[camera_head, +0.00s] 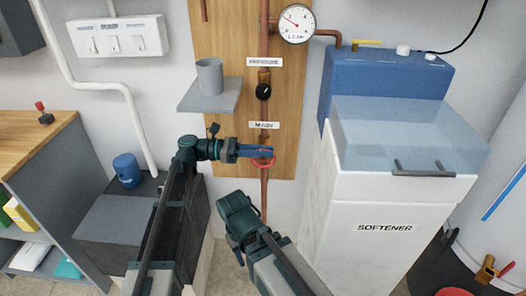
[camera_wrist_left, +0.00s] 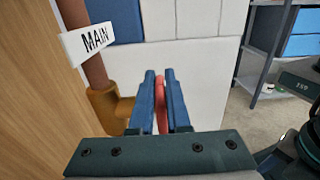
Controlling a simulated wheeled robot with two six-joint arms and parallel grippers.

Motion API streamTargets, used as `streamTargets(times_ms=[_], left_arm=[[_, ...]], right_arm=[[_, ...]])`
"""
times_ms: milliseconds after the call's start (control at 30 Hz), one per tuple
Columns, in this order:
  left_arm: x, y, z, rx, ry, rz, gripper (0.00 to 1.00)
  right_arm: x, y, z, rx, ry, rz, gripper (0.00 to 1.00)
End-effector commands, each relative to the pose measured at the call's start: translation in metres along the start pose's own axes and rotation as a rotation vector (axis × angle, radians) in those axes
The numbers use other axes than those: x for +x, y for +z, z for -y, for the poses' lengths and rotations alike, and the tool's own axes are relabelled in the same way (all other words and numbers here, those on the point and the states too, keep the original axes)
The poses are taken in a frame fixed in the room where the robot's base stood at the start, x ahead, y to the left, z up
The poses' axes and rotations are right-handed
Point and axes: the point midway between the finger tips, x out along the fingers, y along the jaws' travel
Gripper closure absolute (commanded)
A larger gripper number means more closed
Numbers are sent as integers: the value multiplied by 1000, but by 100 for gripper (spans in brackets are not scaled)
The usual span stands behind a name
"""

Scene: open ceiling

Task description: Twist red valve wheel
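The red valve wheel (camera_head: 264,163) is on the copper pipe below the MAIN label (camera_head: 264,125), in front of the wooden board. My left gripper (camera_head: 268,151) reaches it from the left, its blue fingers over the wheel and hiding part of it. In the left wrist view, the wheel's red rim (camera_wrist_left: 161,105) runs between the two blue fingers (camera_wrist_left: 162,100), which are closed against it from both sides. The brass fitting (camera_wrist_left: 112,108) sits left of the fingers.
A pressure gauge (camera_head: 297,23) and a black knob (camera_head: 263,92) are higher on the pipework. A grey shelf (camera_head: 208,98) with a grey cup (camera_head: 209,75) juts out above my left wrist. The white softener cabinet (camera_head: 385,215) stands close on the right.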

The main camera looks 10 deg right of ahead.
Motion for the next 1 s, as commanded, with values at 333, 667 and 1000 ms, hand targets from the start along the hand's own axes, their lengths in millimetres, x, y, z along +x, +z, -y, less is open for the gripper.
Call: streamTargets(times_ms=[333, 667, 1000], left_arm=[[0, 0, 0, 0, 0, 1, 100], [-4, -8, 0, 0, 0, 105, 100], [-11, -11, 0, 0, 0, 358, 100]], right_arm=[[0, 0, 0, 0, 0, 0, 50], [31, -2, 2, -2, 3, 0, 50], [87, -6, 10, -13, -4, -4, 50]])
